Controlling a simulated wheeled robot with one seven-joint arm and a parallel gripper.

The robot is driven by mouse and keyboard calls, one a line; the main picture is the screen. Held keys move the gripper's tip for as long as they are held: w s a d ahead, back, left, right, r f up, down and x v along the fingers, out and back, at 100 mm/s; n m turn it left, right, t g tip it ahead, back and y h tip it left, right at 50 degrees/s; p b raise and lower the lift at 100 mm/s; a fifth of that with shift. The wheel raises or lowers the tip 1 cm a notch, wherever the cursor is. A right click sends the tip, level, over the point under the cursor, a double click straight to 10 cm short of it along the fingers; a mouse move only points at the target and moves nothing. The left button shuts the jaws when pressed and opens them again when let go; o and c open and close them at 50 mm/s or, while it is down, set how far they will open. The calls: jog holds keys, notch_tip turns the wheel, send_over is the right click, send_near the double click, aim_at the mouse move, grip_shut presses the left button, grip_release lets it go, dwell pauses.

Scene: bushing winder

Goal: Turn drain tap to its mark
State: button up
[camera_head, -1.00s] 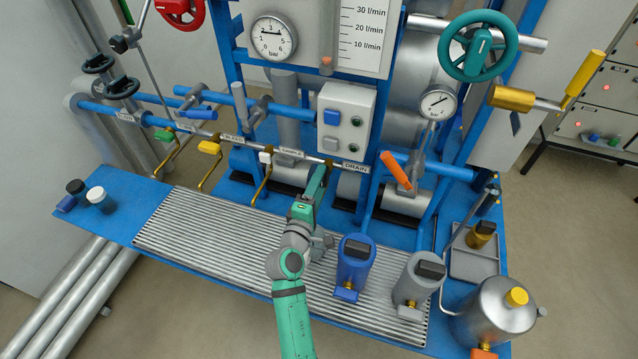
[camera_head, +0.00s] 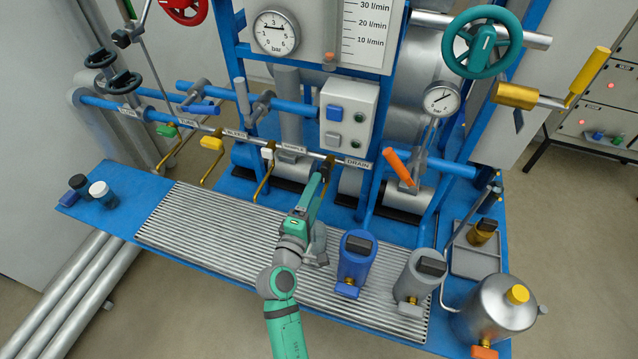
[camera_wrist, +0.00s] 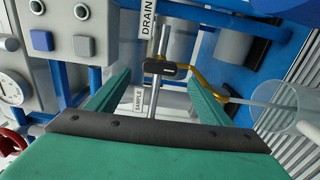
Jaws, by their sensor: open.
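The drain tap has a small black handle (camera_wrist: 167,68) and a curved brass spout (camera_wrist: 218,85) in the wrist view, beside the DRAIN label (camera_wrist: 149,18). In the head view the DRAIN label (camera_head: 357,163) is on the thin pipe, and the tap beside it is partly covered by my gripper (camera_head: 323,178). In the wrist view my gripper (camera_wrist: 160,80) is open, with one green finger on each side. The black handle appears between the fingertips and a little beyond them; I see no contact. I cannot make out the mark.
A clear cylinder (camera_wrist: 285,108) is right of the fingers in the wrist view. A white-handled tap (camera_head: 267,153) stands left along the pipe. A blue canister (camera_head: 356,262) and a grey one (camera_head: 418,278) stand right of my arm. The ribbed grate (camera_head: 200,235) is bare at left.

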jog(key=shift+v, duration=2.6)
